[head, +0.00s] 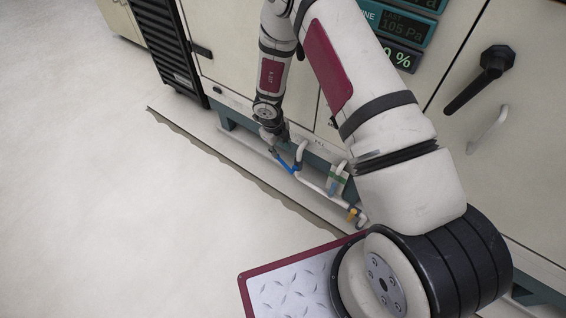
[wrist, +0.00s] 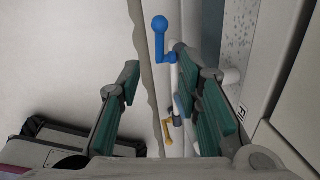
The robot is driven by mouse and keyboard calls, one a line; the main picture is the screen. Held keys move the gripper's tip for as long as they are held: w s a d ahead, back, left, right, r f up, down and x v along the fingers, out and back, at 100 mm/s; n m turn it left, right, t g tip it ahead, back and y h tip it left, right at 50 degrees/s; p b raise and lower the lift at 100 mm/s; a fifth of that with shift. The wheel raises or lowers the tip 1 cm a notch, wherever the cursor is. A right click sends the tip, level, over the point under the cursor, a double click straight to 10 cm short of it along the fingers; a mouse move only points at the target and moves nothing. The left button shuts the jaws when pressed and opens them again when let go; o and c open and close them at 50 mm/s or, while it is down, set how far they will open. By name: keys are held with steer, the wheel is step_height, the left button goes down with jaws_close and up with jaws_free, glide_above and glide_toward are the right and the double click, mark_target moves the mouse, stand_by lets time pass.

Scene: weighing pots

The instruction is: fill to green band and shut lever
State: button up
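The blue lever (wrist: 160,42), with a round knob, stands out from a white pipe in the wrist view. In the head view the blue lever (head: 286,164) is low on the machine front. My gripper (wrist: 157,64) is open, its two fingers wide apart. The lever's lower part appears between the fingertips in the picture; I see no contact. In the head view my gripper (head: 276,146) is beside the lever, partly hidden by my wrist. A short upright tube with a green band (head: 333,182) is on the pipe to the right.
A yellow lever (head: 353,213) sits at the pipe's right end; it also shows in the wrist view (wrist: 167,127). A display panel (head: 400,55) on the cabinet is partly covered by my arm. A black-handled door latch (head: 482,78) is at right. The floor at left is clear.

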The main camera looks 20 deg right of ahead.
mark_target(283, 162)
steer(key=f+b, duration=0.1)
steer(key=f, duration=0.3)
steer(key=d+f+b, duration=0.1)
steer(key=f+b, duration=0.1)
steer(key=f, duration=0.2)
steer(key=w+f+b, duration=0.1)
steer(key=f, duration=0.3)
steer(key=shift+d+f+b, duration=0.1)
steer(key=shift+d+b, duration=0.25)
steer(key=shift+b, duration=0.05)
jaws_close()
